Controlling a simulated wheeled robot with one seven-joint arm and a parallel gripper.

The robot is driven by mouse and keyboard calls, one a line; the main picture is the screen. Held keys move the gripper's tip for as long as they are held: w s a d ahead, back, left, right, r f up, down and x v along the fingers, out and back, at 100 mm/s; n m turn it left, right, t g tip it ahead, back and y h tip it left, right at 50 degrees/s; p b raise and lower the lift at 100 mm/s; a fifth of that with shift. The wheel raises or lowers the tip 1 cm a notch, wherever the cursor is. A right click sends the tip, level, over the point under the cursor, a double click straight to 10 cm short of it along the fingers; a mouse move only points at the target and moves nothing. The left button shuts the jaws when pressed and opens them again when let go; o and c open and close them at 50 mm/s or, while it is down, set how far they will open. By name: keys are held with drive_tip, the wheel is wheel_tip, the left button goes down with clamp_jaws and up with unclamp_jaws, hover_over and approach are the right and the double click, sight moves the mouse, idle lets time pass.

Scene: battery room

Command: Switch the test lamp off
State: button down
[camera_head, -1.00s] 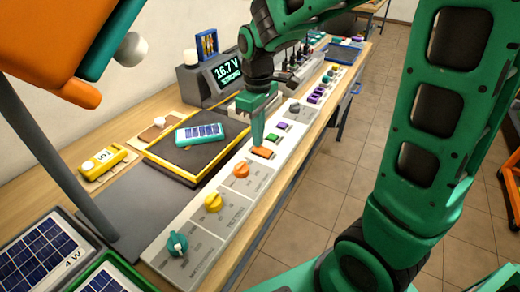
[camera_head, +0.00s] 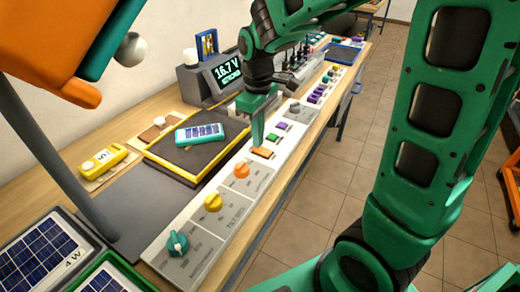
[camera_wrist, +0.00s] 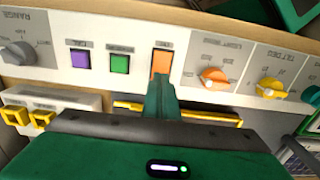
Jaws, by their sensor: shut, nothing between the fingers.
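The test lamp (camera_head: 60,45), an orange and teal head on a grey post, hangs at the upper left of the head view. Its round bulb (camera_head: 130,46) looks dull grey. On the long pale control panel, a flat orange button (camera_head: 263,153) lies just below my gripper (camera_head: 257,145). In the wrist view my green fingers (camera_wrist: 162,90) are shut and empty, with their tips at the lower edge of the orange button (camera_wrist: 162,63). I cannot tell whether they touch it. The button's label is too small to read.
Green (camera_wrist: 120,64) and purple (camera_wrist: 81,59) buttons sit beside the orange one. Orange (camera_head: 241,170), yellow (camera_head: 213,202) and teal (camera_head: 177,243) knobs line the panel. A small solar panel (camera_head: 200,133) lies on a yellow-edged pad. A display (camera_head: 228,71) reads 16.7 V.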

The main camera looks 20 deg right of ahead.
drive_tip(key=shift+f, duration=0.5)
idle(0.3)
drive_tip(key=shift+r, duration=0.1)
wheel_tip(320, 180, up, 7)
idle(0.9)
drive_tip(key=s+d+f+m, duration=0.1)
drive_tip(key=s+d+m, duration=0.5)
drive_tip(key=s, duration=0.5)
drive_tip(key=s+d+f+m, duration=0.2)
drive_tip(key=s+d+m, duration=0.5)
drive_tip(key=s+d, duration=0.4)
drive_tip(key=shift+s+f+m, duration=0.2)
drive_tip(key=shift+s+m, duration=0.1)
drive_tip(key=shift+s, duration=0.3)
